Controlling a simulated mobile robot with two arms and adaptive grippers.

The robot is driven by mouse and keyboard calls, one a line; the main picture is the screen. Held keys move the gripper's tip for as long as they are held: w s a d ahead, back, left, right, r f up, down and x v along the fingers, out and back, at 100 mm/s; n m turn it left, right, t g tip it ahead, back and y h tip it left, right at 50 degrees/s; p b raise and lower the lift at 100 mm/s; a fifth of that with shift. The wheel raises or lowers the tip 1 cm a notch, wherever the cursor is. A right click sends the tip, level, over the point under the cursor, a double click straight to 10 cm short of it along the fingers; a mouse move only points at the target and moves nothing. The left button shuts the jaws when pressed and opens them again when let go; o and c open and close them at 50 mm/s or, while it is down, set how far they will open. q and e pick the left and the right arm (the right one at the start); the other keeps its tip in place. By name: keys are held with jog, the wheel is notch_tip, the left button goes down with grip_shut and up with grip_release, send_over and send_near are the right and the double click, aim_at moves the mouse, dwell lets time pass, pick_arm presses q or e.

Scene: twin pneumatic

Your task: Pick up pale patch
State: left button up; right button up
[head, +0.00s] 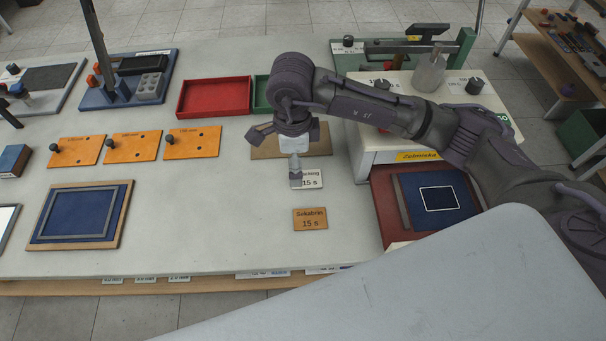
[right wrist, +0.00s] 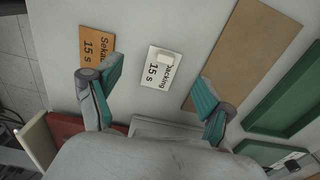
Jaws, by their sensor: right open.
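A small pale patch (right wrist: 165,57) lies on a white card (right wrist: 155,74) marked "15 s" in the right wrist view. The same white card (head: 312,184) shows in the head view, partly covered by a finger, and I cannot make out the patch there. My right gripper (right wrist: 158,80) is open and empty above the card, its teal fingers on either side with the patch between them but farther off. In the head view the right gripper (head: 277,158) hangs over the table by the card. My left gripper is not in view.
An orange card (head: 310,224) lies in front of the white card. A brown board (head: 262,151) lies behind. Red (head: 213,113) and green (head: 261,105) trays stand at the back. A white unit (head: 361,165) stands right.

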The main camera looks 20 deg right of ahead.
aim_at(306, 177)
jog(key=shift+w+f+p, duration=0.1)
jog(key=shift+f+p, duration=0.3)
jog(key=shift+f, duration=0.1)
jog(key=f, duration=0.1)
jog(key=f+p, duration=0.1)
jog(key=f, duration=0.1)
jog(key=shift+w+d+f+p, duration=0.2)
jog(key=shift+w+f+p, duration=0.05)
jog(key=shift+f+p, duration=0.1)
jog(key=shift+f, duration=0.4)
jog(key=shift+c, duration=0.3)
jog(key=c, duration=1.4)
